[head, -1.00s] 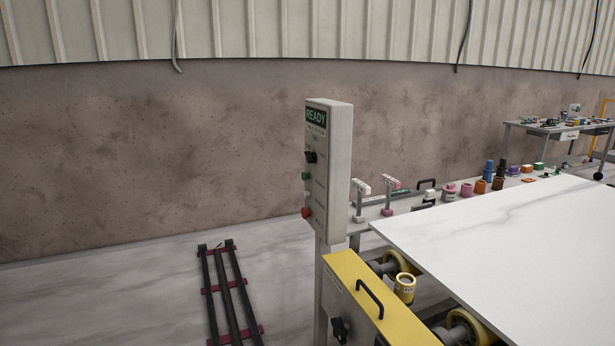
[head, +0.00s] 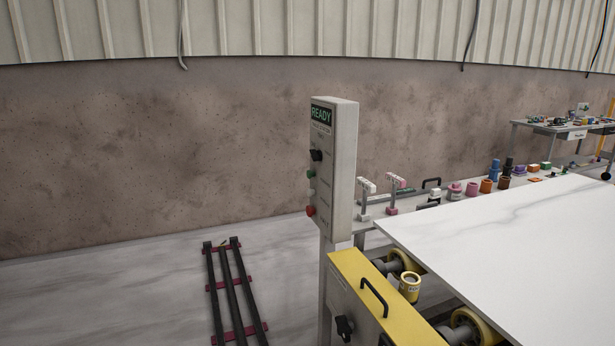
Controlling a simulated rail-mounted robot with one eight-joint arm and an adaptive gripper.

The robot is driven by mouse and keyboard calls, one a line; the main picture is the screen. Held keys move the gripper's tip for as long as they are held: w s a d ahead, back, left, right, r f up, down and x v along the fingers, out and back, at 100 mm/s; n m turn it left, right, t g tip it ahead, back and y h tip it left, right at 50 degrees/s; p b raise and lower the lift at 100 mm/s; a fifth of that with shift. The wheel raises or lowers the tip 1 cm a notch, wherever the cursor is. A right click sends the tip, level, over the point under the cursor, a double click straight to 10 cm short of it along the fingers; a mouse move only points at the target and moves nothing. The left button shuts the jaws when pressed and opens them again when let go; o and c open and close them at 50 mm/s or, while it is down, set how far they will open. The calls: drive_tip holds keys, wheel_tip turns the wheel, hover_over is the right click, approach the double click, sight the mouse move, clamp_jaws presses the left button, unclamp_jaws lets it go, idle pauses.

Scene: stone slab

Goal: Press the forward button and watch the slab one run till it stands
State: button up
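In the head view a grey control box (head: 334,165) stands upright on a post near the middle. Its top display (head: 321,114) is green and reads READY. Its face, seen at a slant, carries a black knob (head: 316,155), a green button (head: 311,175) and a red button (head: 310,210); the smaller labels are too small to read. The white, grey-veined slab (head: 510,240) lies flat at the right, above yellow rollers (head: 472,332). My gripper is not in view.
A yellow-topped housing (head: 385,310) with a black handle stands below the box. A ledge behind the slab holds several coloured cups and tools (head: 486,186). A dark rack (head: 232,290) lies on the floor at left. A cart (head: 565,130) stands far right.

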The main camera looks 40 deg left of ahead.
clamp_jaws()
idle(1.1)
